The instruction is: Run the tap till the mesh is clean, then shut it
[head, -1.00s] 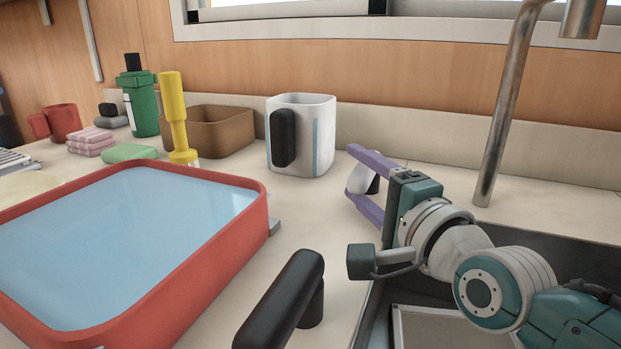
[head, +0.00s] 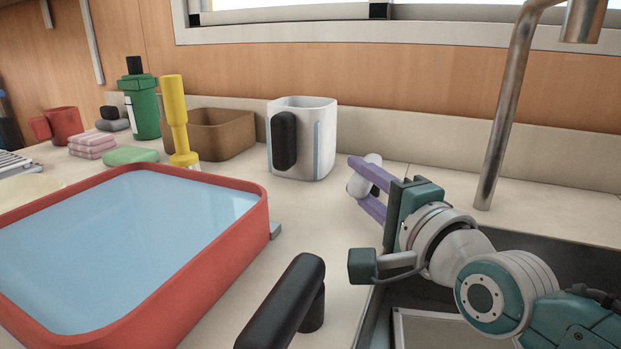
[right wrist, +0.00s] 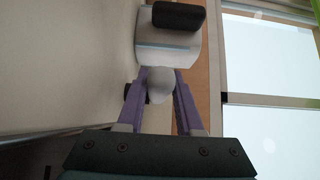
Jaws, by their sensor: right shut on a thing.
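The tap's metal spout (head: 505,110) rises at the right in the head view, and its end hangs at the top edge; no water shows below it in the part I see. A white knob (head: 357,186) with a black part stands on the counter left of the spout, and it looks like the tap's control. My right gripper (head: 367,187) is shut on this knob with its purple fingers. The right wrist view shows the rounded white knob (right wrist: 159,84) between the fingertips. A pale-rimmed frame (head: 398,325) lies in the sink; I cannot tell if it holds the mesh. My left gripper is not in view.
A red basin (head: 200,275) of bluish water fills the left. A black handle (head: 285,305) stands in front. A white jug (head: 318,140), brown box (head: 225,135), yellow-handled tool (head: 175,105) and green bottle (head: 145,105) stand behind. The dark sink (head: 560,265) is at right.

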